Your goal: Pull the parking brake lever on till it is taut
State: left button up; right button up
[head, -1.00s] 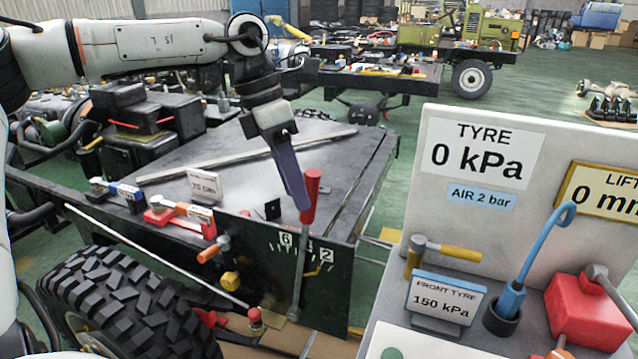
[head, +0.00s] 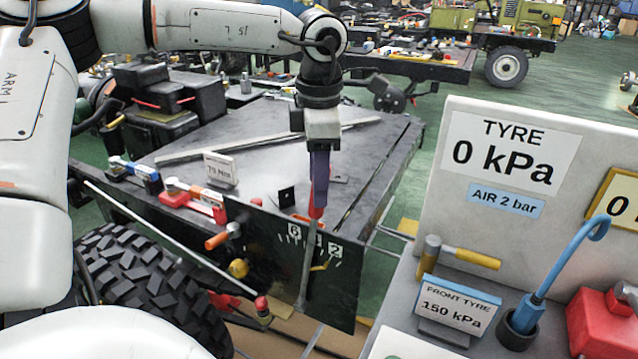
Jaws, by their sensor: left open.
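The parking brake lever has a grey shaft (head: 306,268) and a red grip (head: 316,213), and stands nearly upright in front of a dark scale plate (head: 265,245). The left gripper is open. My right gripper is not in view.
A red-topped knob (head: 262,304) is low left. A tyre (head: 140,290) is at front left. The gauge panel (head: 560,215) and its bench bound the right.

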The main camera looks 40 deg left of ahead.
pick_arm(q)
jog(key=shift+f, duration=0.65)
grip_shut()
jog(key=shift+t+h, duration=0.3)
jog(key=shift+h, duration=0.2)
jog(key=a, duration=0.2)
jog(key=s+a, duration=0.1)
jog(key=a, duration=0.1)
jog(key=shift+r, duration=0.25)
grip_release()
